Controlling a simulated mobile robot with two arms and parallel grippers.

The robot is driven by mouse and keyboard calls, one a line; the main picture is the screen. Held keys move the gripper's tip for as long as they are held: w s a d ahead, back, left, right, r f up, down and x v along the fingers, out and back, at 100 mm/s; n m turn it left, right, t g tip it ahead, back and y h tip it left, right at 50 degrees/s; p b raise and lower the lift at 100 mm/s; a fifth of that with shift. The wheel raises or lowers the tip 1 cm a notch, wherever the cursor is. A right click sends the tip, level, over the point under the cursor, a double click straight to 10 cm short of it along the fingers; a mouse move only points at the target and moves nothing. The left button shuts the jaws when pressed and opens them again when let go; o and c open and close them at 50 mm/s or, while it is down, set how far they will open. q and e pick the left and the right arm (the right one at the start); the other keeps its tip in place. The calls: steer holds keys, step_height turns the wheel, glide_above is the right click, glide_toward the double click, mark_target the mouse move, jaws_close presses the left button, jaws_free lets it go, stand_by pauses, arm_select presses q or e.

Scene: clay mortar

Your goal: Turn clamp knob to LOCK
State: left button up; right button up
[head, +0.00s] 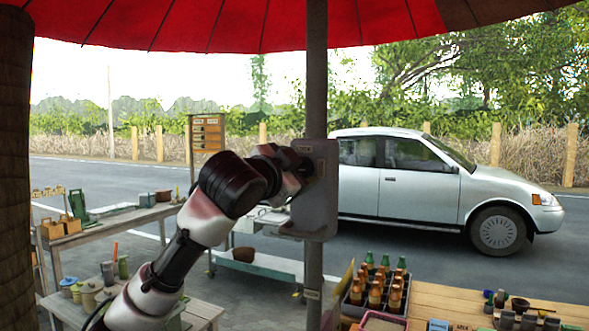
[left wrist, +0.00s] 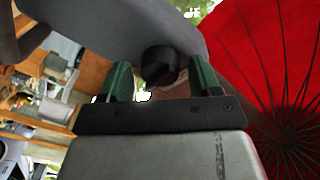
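A grey clamp plate (head: 325,205) is fixed to the upright pole (head: 316,90). My left gripper (head: 303,166) reaches up to the plate's face from the left. In the left wrist view the dark round clamp knob (left wrist: 160,66) stands out from the grey plate (left wrist: 100,25). The two green fingers of my left gripper (left wrist: 162,82) are spread, one on each side of the knob, with a visible gap on both sides. In the head view my gripper hides most of the knob. No LOCK marking is readable. My right gripper is not in view.
A red umbrella canopy (head: 230,25) hangs overhead. A wooden table (head: 480,305) with a crate of bottles (head: 378,290) is at lower right. Workbenches (head: 110,228) with pots stand at left. A silver car (head: 430,185) is on the road behind the pole.

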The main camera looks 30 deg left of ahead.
arm_select(q)
steer(key=shift+c, duration=1.1)
steer(key=c, duration=0.5)
steer(key=shift+c, duration=0.2)
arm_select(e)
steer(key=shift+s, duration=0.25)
arm_select(q)
steer(key=shift+f+n, duration=0.1)
steer(key=shift+n, duration=0.2)
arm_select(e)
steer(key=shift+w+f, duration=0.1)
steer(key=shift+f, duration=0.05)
arm_select(q)
steer(key=shift+d+n+t+y+b, duration=0.1)
steer(key=shift+n+t+y+b, duration=0.2)
steer(key=shift+n+b, duration=1.8)
steer(key=shift+d+n+t+y+b, duration=0.1)
steer(key=shift+n+y+b, duration=0.2)
steer(key=shift+n, duration=3.75)
steer(key=shift+d+n+t+y+b, duration=0.3)
steer(key=shift+n+b, duration=0.8)
steer(key=shift+n, duration=1.95)
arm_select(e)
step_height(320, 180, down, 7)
arm_select(q)
steer(key=shift+a+n, duration=0.25)
steer(key=shift+n, duration=0.05)
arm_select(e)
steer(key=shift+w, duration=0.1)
